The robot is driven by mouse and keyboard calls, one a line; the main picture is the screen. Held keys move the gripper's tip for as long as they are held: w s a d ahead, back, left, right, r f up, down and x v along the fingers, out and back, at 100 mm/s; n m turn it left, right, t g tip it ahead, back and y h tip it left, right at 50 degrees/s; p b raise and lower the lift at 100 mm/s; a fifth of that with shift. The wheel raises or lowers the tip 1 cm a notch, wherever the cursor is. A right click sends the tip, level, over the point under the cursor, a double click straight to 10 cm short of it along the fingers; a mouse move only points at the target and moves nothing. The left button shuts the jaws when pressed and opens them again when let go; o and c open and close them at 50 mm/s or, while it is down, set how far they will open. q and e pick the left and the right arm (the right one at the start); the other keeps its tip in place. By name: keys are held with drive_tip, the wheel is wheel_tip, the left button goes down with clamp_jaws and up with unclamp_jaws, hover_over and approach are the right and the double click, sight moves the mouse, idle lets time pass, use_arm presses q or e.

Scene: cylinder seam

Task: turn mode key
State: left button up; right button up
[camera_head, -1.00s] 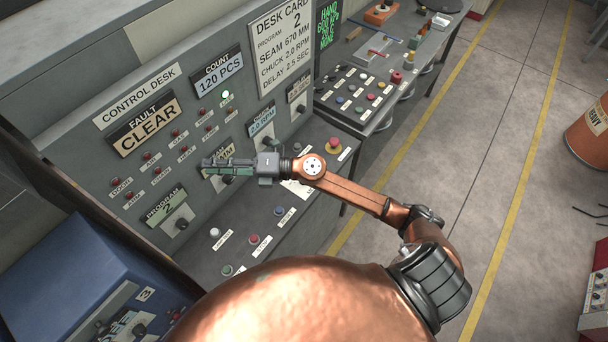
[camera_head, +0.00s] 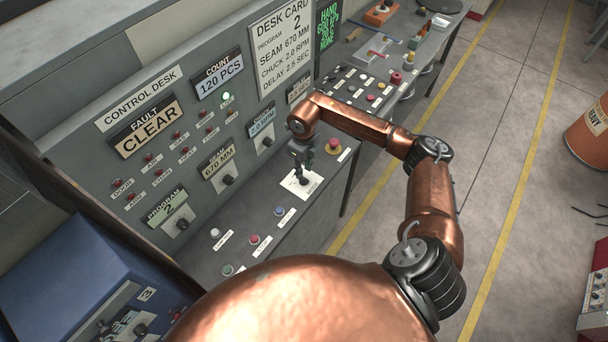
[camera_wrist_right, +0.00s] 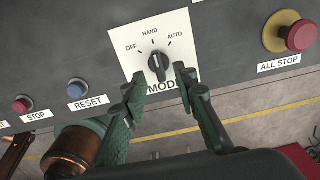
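The mode key is a dark knob (camera_wrist_right: 157,66) on a white plate (camera_wrist_right: 185,25) marked OFF, HAND and AUTO. In the head view the plate (camera_head: 312,190) lies on the desk's sloping lower panel, partly hidden by my right gripper. My right gripper (camera_head: 302,162) points down just above the key. In the right wrist view its two green-and-black fingers (camera_wrist_right: 160,82) are apart, one on each side of the key. I see no clear contact with it. I cannot tell exactly which mark the key points to. My left gripper is not in view.
A red ALL STOP button (camera_wrist_right: 290,32) sits to the right of the plate. A blue RESET button (camera_wrist_right: 77,89) and a red STOP button (camera_wrist_right: 22,104) sit to the left. The upright panel with dials and lamps (camera_head: 227,97) rises behind; a green lamp is lit.

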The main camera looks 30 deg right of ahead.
drive_tip(key=shift+f, duration=2)
drive_tip(key=shift+c, duration=0.4)
clamp_jaws()
